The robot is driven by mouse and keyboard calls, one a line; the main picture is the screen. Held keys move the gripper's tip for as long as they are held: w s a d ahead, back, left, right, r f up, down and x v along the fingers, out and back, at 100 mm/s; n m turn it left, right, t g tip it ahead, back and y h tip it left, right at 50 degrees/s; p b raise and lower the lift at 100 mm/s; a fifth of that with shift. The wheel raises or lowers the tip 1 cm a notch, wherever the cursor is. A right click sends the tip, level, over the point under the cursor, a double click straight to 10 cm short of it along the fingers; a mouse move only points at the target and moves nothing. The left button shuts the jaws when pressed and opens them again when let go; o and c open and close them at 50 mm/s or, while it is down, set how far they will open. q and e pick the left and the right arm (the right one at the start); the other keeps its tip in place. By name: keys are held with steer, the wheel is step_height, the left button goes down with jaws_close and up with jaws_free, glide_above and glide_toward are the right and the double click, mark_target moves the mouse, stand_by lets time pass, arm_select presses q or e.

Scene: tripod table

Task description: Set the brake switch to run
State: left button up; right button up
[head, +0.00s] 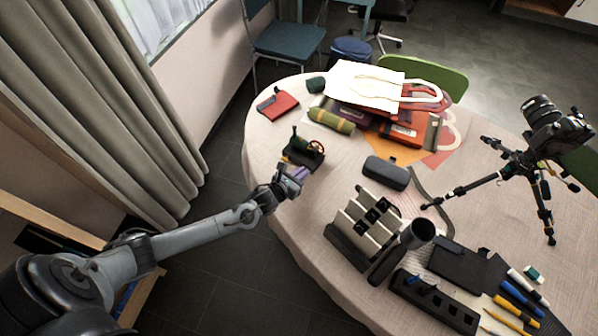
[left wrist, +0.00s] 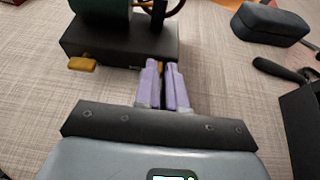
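A small machine with a black base (head: 294,160), a green body and a red-rimmed wheel (head: 316,148) stands near the left edge of the table. In the left wrist view its black base (left wrist: 110,42) shows at the top, with a brass-coloured tab (left wrist: 82,64) sticking out at the left front. A second small yellowish piece (left wrist: 160,66) shows between my fingertips; it may be the brake switch. No switch marking is legible. My left gripper (head: 296,176) is at the base's front; its purple fingers (left wrist: 163,85) are close together with a narrow gap. I cannot tell whether they grip the piece. My right gripper is not in view.
A dark case (head: 386,173), a slotted rack (head: 364,222) and a camera tripod (head: 530,160) stand to the right. A green roll (head: 332,121), a red pouch (head: 277,103) and bags (head: 375,85) lie behind. Bare cloth surrounds the machine's near side.

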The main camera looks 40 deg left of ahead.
arm_select(q)
steer(key=o, duration=0.4)
steer(key=p+v, duration=0.2)
steer(key=v, duration=0.8)
steer(key=shift+s+r, duration=0.25)
steer(key=shift+s, duration=0.1)
steer(key=shift+f, duration=0.1)
